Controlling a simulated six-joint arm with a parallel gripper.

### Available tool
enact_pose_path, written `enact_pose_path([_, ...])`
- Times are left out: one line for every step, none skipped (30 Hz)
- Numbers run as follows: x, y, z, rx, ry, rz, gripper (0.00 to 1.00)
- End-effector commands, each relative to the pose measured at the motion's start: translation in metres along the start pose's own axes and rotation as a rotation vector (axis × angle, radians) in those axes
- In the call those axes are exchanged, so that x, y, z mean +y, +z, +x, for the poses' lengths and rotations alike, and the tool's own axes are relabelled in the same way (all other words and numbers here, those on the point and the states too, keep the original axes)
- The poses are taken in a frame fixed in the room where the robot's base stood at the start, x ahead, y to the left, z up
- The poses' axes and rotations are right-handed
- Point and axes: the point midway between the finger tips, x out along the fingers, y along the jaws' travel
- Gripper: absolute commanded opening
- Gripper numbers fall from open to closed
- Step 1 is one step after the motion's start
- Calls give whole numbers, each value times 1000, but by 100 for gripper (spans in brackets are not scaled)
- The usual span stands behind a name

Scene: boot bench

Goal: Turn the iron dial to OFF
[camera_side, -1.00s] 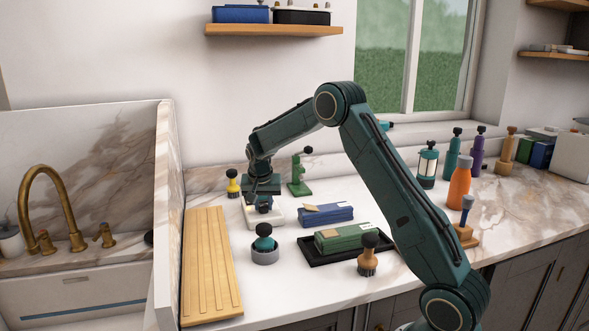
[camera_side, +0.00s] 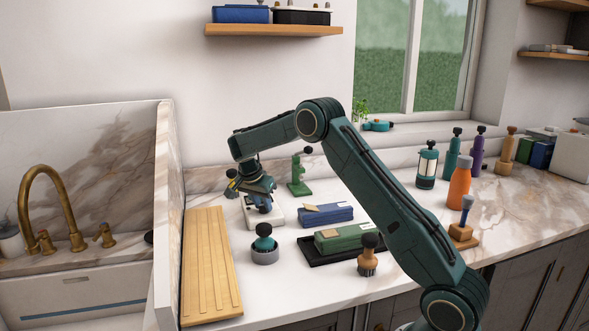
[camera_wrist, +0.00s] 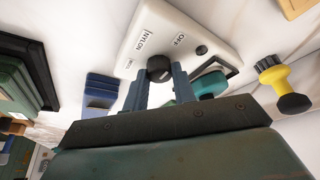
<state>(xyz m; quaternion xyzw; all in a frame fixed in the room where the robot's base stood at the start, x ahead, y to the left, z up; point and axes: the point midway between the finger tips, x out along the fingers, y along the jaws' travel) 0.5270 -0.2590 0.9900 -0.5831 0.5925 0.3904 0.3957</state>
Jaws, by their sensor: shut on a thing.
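The iron dial (camera_wrist: 159,67) is a round black knob on a white panel (camera_wrist: 185,28) printed with OFF and NYLON and a smaller word I cannot read. In the wrist view my gripper (camera_wrist: 158,79) has one blue-grey finger on each side of the dial and is shut on it. OFF is printed to the upper right of the dial, NYLON to its upper left. I cannot read which word the dial points to. In the side view the white panel (camera_side: 275,218) lies on the counter, and my gripper (camera_side: 264,207) is tilted over it, hiding the dial.
A teal part (camera_wrist: 209,84) sits close beside the right finger. A yellow-and-black tool (camera_wrist: 273,73) stands farther right.

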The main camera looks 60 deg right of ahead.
Motion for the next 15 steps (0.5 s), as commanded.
enact_pose_path([-1,-1,-2,2,-3,5,4])
enact_pose_path([-1,-1,-2,2,-3,5,4])
enact_pose_path([-1,-1,-2,2,-3,5,4])
enact_pose_path([-1,-1,-2,2,-3,5,4])
enact_pose_path([-1,-1,-2,2,-3,5,4])
enact_pose_path([-1,-1,-2,2,-3,5,4])
enact_pose_path([-1,-1,-2,2,-4,4,28])
enact_pose_path([-1,-1,-2,2,-4,5,34])
enact_pose_path([-1,-1,-2,2,-3,4,42])
enact_pose_path([-1,-1,-2,2,-3,4,48])
enact_pose_path([0,-1,-1,2,-3,3,48])
enact_pose_path([0,-1,-1,1,-3,3,48])
enact_pose_path([0,-1,-1,1,-3,2,48])
enact_pose_path([0,0,-1,1,-2,2,48])
enact_pose_path([0,0,-1,1,-2,2,48])
